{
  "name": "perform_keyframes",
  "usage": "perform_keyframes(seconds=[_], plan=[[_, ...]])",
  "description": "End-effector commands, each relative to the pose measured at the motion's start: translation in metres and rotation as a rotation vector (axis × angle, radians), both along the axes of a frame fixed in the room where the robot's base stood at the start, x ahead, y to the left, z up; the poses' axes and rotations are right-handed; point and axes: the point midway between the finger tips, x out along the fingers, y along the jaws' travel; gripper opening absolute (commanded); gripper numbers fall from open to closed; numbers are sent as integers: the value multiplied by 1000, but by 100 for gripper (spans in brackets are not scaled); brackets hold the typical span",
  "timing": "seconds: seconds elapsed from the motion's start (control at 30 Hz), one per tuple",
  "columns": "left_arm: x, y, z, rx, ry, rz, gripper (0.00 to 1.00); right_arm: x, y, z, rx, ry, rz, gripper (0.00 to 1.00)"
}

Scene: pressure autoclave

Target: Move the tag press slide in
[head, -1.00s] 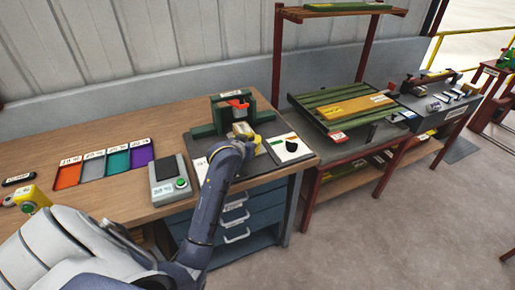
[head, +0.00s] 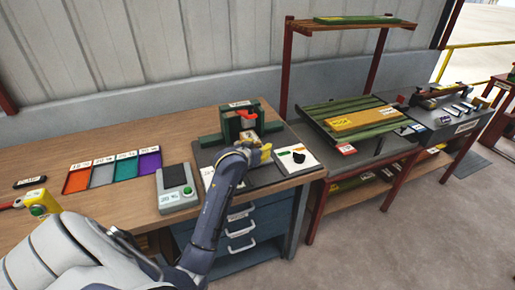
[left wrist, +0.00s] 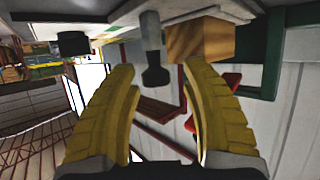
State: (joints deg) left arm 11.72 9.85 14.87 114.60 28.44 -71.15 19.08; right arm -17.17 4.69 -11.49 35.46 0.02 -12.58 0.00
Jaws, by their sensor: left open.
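The tag press (head: 232,120) is a green frame with a red part on the back right of the wooden bench. A wooden block (head: 248,136) sits at its front; it shows larger in the left wrist view (left wrist: 205,40). Beside the block, a grey bar with a dark knob (left wrist: 153,60) points toward my left gripper; I cannot tell for sure that it is the slide's handle. My left gripper (head: 264,153) is just in front of the press. Its yellow fingers (left wrist: 158,80) are open, with the knob between or just beyond their tips. My right gripper is not in view.
A panel with a black knob (head: 298,157) lies close to the right of the gripper. A grey scale (head: 176,199) and coloured trays (head: 113,168) are to the left. A rack with green slats (head: 345,110) stands further right.

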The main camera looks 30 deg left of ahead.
Motion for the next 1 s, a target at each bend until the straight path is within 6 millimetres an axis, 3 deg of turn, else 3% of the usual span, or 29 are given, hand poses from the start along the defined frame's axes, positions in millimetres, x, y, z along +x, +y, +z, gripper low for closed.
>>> perform_keyframes(seconds=[0.17, 0.7, 1.0], plan=[[-10, -2, 3, 1, 2, 0, 46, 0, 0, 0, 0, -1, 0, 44], [-88, -17, 37, 1, -2, 0, 46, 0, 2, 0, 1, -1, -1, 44], [-107, -20, 45, 0, -1, 1, 46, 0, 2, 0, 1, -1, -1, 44]])
